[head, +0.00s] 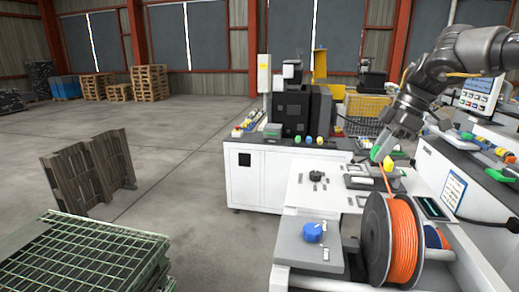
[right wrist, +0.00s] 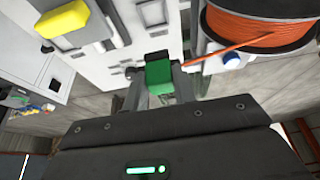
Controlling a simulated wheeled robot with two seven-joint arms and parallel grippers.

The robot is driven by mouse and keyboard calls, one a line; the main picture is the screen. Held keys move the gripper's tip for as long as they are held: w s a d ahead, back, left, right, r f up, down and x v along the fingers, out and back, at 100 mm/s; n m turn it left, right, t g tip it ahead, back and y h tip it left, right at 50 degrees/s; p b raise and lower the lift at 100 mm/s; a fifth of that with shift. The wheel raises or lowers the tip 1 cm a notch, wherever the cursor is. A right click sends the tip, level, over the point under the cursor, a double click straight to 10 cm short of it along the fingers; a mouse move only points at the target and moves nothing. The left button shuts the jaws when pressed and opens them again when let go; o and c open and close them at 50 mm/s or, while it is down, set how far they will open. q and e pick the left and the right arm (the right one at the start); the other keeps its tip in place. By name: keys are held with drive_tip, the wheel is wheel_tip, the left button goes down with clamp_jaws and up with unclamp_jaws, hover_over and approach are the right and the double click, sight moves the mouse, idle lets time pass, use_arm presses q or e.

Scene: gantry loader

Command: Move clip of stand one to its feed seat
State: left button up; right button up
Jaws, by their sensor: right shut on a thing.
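My right gripper (head: 382,149) is above the white stand top at the right of the head view. It is shut on a small green clip (head: 376,154). The clip also shows between the fingers in the right wrist view (right wrist: 158,73). An orange strand runs from the orange spool (head: 403,240) up towards the clip; I cannot tell whether it is fastened to it. The spool is upright at the stand's front and shows in the right wrist view (right wrist: 265,28). A yellow block (head: 387,165) lies just below the gripper. I cannot make out which part is the feed seat. My left gripper is not in view.
A blue knob (head: 312,232) sits on a grey plate at the stand's front left. A small black knob (head: 316,176) is on the white top. A dark machine (head: 295,108) stands behind. Green grating (head: 75,260) and wooden pallets (head: 90,170) are at left; floor between is clear.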

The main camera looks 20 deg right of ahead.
wheel_tip(320, 180, up, 7)
drive_tip(key=p, duration=0.3)
drive_tip(key=shift+f, duration=0.15)
wheel_tip(320, 180, down, 12)
drive_tip(key=b, duration=0.9)
drive_tip(key=shift+f, duration=0.25)
wheel_tip(320, 180, up, 7)
drive_tip(key=p, duration=0.4)
wheel_tip(320, 180, down, 7)
drive_tip(key=b, duration=0.4)
wheel_tip(320, 180, up, 8)
drive_tip(key=p, duration=0.5)
wheel_tip(320, 180, down, 8)
drive_tip(key=b, duration=0.5)
drive_tip(key=shift+r, duration=0.1)
